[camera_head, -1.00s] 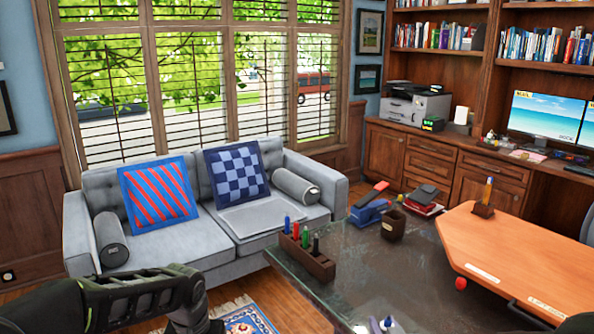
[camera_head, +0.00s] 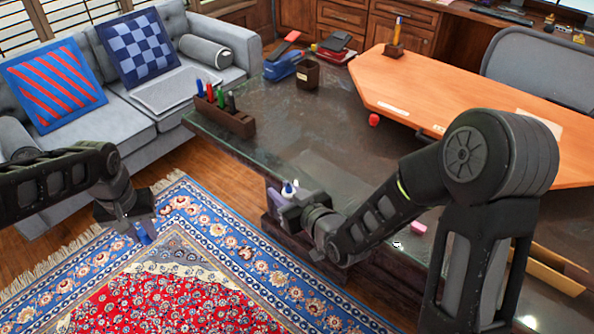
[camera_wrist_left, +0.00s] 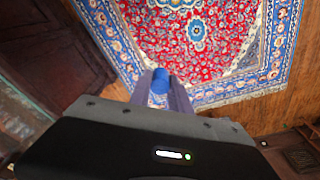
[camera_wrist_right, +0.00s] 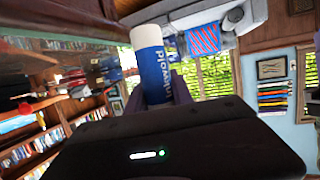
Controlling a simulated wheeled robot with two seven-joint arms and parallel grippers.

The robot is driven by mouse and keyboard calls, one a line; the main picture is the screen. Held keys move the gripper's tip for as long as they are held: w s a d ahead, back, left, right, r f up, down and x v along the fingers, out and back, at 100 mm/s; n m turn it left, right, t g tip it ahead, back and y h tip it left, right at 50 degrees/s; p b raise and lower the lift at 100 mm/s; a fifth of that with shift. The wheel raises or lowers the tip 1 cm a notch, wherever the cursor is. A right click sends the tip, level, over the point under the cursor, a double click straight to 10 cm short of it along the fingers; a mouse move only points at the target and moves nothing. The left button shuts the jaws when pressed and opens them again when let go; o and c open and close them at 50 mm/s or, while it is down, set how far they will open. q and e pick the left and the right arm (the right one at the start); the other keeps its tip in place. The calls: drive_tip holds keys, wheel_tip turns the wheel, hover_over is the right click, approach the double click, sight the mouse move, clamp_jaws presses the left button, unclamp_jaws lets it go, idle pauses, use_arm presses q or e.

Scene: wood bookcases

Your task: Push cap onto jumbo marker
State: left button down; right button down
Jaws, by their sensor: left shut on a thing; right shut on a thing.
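My left gripper (camera_head: 136,226) is over the rug in front of the sofa, shut on a blue cap (camera_head: 144,234). In the left wrist view the round blue cap (camera_wrist_left: 160,80) sits between the fingertips. My right gripper (camera_head: 282,196) is beside the near left corner of the glass desk, shut on the jumbo marker. In the right wrist view the marker (camera_wrist_right: 152,62) is a thick blue barrel with white lettering and a broad white end. In the head view only a small part of the marker (camera_head: 289,187) shows. Cap and marker are well apart.
The dark glass desk (camera_head: 300,130) bears a wooden holder (camera_head: 225,119) with several markers, a cup (camera_head: 307,74), a blue stapler (camera_head: 286,65) and a pink block (camera_head: 418,227). An orange desktop (camera_head: 450,105) lies behind. A grey sofa (camera_head: 170,112) stands left. The space between my grippers is open.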

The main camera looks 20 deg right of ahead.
drive_tip(key=s+a+f+n+g+y, duration=0.2)
drive_tip(key=s+a+f+n+y, duration=0.2)
drive_tip(key=s+a, duration=0.2)
drive_tip(key=a, duration=0.2)
drive_tip(key=shift+a+g+y, duration=0.3)
drive_tip(key=shift+y, duration=0.1)
use_arm(q)
drive_tip(key=s+d+r+m, duration=0.1)
drive_tip(key=d+r, duration=0.2)
drive_tip(key=d, duration=0.5)
drive_tip(key=s+d+r+m, duration=0.1)
drive_tip(key=s+d+r, duration=0.1)
drive_tip(key=d, duration=0.7)
drive_tip(key=s+d+r+m, duration=0.1)
drive_tip(key=d+r, duration=0.3)
drive_tip(key=d, duration=0.5)
drive_tip(key=shift+s+r, duration=0.3)
drive_tip(key=shift+r, duration=0.05)
use_arm(e)
drive_tip(key=shift+r, duration=0.1)
use_arm(q)
drive_tip(key=shift+f, duration=0.15)
drive_tip(key=shift+f, duration=1.9)
